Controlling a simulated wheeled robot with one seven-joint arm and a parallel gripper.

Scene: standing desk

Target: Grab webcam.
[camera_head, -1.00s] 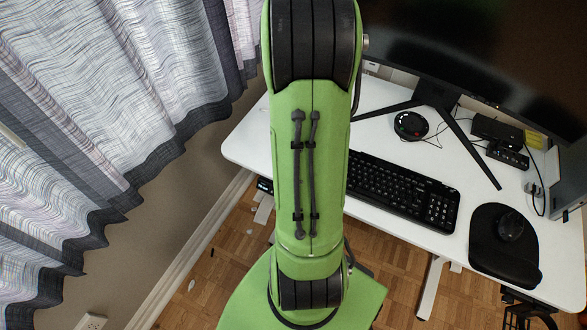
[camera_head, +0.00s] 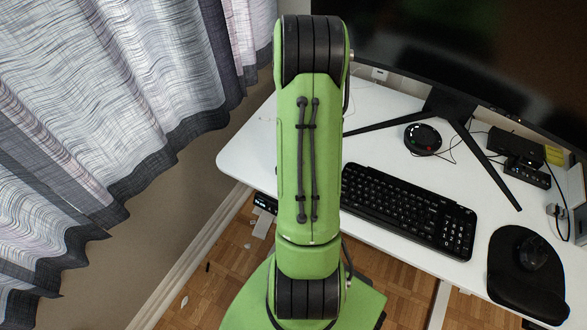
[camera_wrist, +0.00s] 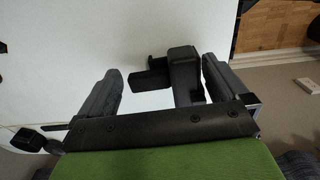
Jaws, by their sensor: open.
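The webcam appears to be the dark, blocky object (camera_wrist: 184,72) on the white desk in the wrist view, with a smaller block at its left. I cannot make it out in the head view, where my arm covers part of the desk. My gripper (camera_wrist: 162,70) is open, with one grey finger left of the dark object and one right of it. The object is nearer the right finger, and a gap shows on the left. I cannot tell how far the fingertips are above the desk. In the head view my gripper is hidden behind my green arm.
The white desk (camera_head: 385,112) carries a keyboard (camera_head: 408,208), a monitor (camera_head: 450,45) on a splayed stand, a round black device (camera_head: 422,139), black boxes (camera_head: 515,148) and a mouse (camera_head: 533,253) on a mat. Curtains (camera_head: 110,110) hang at the left.

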